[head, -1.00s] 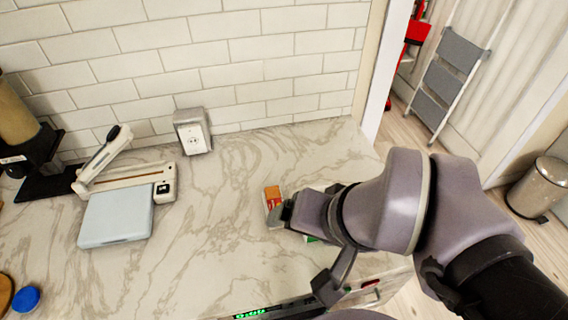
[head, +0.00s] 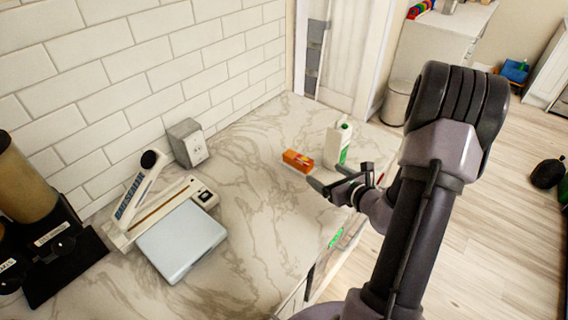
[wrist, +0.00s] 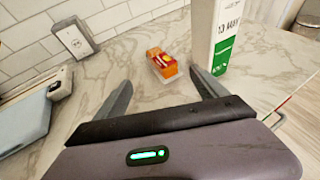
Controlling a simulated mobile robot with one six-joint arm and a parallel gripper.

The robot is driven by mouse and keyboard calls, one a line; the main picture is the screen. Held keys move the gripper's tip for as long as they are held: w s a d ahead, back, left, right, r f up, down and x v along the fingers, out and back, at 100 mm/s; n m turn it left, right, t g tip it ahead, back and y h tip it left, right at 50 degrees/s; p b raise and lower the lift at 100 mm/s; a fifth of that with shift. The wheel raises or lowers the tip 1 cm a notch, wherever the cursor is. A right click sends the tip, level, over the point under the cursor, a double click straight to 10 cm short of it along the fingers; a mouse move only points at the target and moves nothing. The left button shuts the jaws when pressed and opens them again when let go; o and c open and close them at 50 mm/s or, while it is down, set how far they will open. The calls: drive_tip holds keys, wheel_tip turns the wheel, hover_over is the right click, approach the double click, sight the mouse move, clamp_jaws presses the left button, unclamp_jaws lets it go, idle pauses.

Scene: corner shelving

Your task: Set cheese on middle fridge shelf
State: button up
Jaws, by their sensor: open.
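A small orange block-shaped pack, which looks like the cheese (head: 297,161), lies on the marble counter (head: 255,190). It also shows in the wrist view (wrist: 161,64), just beyond and between my fingertips. My gripper (head: 335,179) is open and empty, with its fingers spread toward the pack; it also shows in the wrist view (wrist: 160,80). There is a gap between the fingertips and the pack. No fridge or fridge shelf can be made out in these frames.
A white and green carton (head: 337,146) stands upright close to the right of the pack. A slicer-like device with a pale plate (head: 181,240) and a grey outlet box (head: 188,143) are at left by the tiled wall. The counter around the pack's left is bare.

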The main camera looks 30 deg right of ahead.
sight(298, 157)
drive_tip(key=b+x, duration=0.3)
drive_tip(key=x, duration=1.3)
drive_tip(key=shift+w+f, duration=0.25)
drive_tip(key=shift+w, duration=0.1)
drive_tip(key=shift+s, duration=0.1)
drive_tip(key=shift+c, duration=0.8)
clamp_jaws()
